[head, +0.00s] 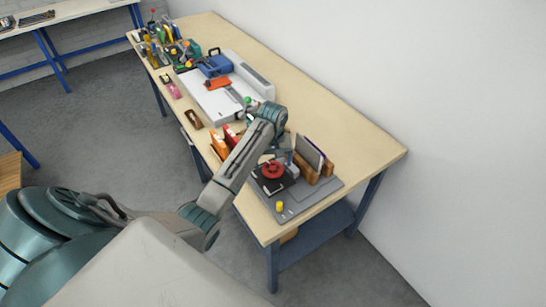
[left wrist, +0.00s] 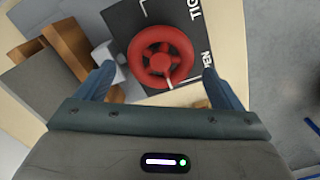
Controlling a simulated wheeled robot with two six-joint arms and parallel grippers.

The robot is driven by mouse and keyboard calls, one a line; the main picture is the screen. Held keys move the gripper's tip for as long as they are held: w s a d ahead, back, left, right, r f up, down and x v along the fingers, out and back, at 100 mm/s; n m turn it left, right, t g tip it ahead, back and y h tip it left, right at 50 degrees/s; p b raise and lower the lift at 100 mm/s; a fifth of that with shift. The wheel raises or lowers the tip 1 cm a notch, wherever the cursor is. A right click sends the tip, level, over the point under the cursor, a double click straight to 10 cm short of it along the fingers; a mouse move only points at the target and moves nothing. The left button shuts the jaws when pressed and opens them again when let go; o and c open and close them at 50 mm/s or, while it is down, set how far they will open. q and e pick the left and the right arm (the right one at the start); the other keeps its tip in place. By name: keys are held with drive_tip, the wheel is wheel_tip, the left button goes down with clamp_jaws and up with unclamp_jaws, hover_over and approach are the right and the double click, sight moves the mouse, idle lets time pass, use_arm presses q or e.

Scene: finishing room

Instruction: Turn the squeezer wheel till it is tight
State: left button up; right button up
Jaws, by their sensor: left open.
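The red squeezer wheel (head: 271,169) sits on a black plate on a grey base board at the near end of the bench. The black plate (left wrist: 127,18) carries partly cut-off white lettering. My left gripper (head: 278,147) is above the wheel. In the left wrist view its two blue fingers (left wrist: 158,82) are spread apart, one to each side of the wheel's lower part, with nothing gripped. Contact with the wheel cannot be told. My right gripper is out of view.
Wooden holders with upright panels (head: 312,154) stand just right of the wheel. A yellow knob (head: 279,206) is on the base board's near side. Orange and red items (head: 219,143) stand left of my arm. The bench's right side (head: 360,150) is clear.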

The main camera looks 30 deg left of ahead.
use_arm(q)
drive_tip(key=shift+s+d+f, duration=0.15)
drive_tip(key=shift+f, duration=0.4)
drive_tip(key=c, duration=1)
drive_tip(key=shift+r, duration=0.1)
